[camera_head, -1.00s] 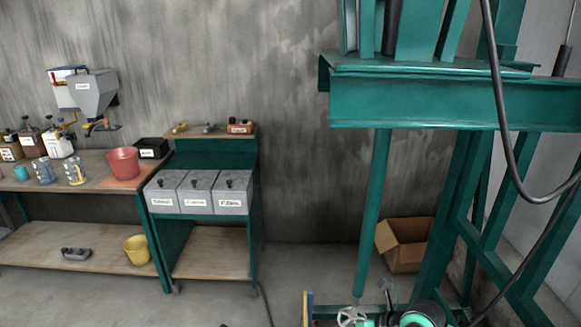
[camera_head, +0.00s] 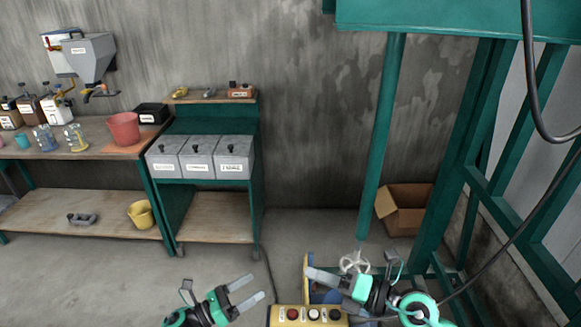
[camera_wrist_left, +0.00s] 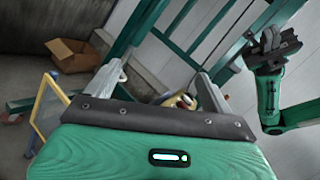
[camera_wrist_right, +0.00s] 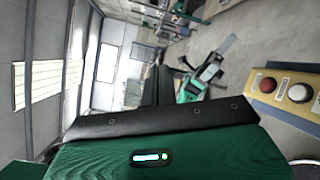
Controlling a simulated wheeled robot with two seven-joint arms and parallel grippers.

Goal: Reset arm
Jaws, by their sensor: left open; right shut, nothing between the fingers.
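My left gripper (camera_head: 256,287) is at the bottom middle of the head view, its two pale fingers spread and empty. In the left wrist view its fingers (camera_wrist_left: 163,80) stand apart with nothing between them. My right gripper (camera_head: 312,273) lies to the right of it, fingers together and pointing left, just above a yellow control box (camera_head: 308,316). My right arm shows in the left wrist view (camera_wrist_left: 269,92). My left gripper shows in the right wrist view (camera_wrist_right: 214,60); the right fingers are not clear there. The two grippers are apart.
The control box has several buttons. A green steel frame (camera_head: 450,22) with a post (camera_head: 380,140) and a white handwheel (camera_head: 355,262) stands right. An open cardboard box (camera_head: 405,212) is behind it. Benches with lidded bins (camera_head: 200,157) and a red bucket (camera_head: 124,129) stand left. Floor before them is clear.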

